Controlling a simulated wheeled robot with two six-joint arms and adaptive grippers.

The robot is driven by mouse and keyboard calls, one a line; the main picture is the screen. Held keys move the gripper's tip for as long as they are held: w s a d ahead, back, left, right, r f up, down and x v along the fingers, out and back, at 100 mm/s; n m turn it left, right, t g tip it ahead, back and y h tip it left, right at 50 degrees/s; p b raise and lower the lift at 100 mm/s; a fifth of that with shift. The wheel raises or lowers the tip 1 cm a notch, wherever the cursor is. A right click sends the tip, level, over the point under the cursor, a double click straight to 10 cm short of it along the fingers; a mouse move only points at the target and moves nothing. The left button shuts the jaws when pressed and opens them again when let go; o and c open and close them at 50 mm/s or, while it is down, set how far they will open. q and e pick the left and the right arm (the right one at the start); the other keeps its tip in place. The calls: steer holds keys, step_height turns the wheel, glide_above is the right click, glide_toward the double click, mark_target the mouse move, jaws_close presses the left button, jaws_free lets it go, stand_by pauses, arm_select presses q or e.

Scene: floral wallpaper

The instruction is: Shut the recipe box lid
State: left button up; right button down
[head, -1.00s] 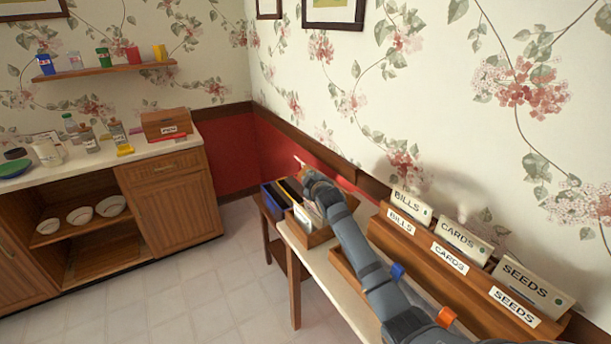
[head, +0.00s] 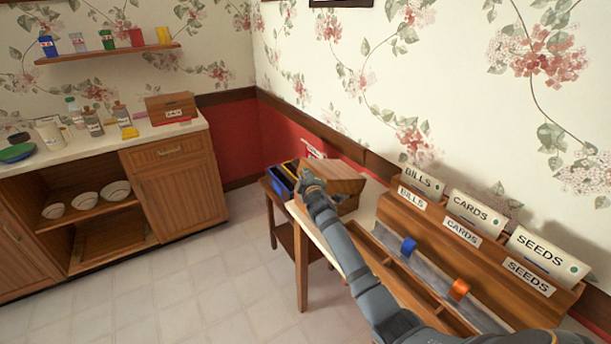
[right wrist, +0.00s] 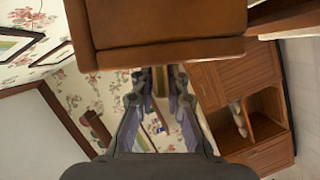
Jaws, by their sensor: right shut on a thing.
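The recipe box lid (head: 336,180) is a brown wooden panel at the far end of the table by the wall. My right gripper (head: 309,183) is at the lid's left end. In the right wrist view the brown wooden surface (right wrist: 165,30) fills the top, and the jaws (right wrist: 158,84) are shut on a narrow piece at its edge. My left gripper is not in view.
A wooden file rack (head: 425,228) with BILLS, CARDS and SEEDS labels stands on the table at right. A lower stand holds a blue box (head: 281,181). The counter (head: 180,130) at left carries bottles and a wooden box (head: 170,106). The floor between is clear.

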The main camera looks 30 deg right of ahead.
steer(key=shift+f, duration=0.25)
steer(key=c, duration=1.4)
jaws_free()
steer(key=shift+r, duration=0.1)
steer(key=v, duration=1.2)
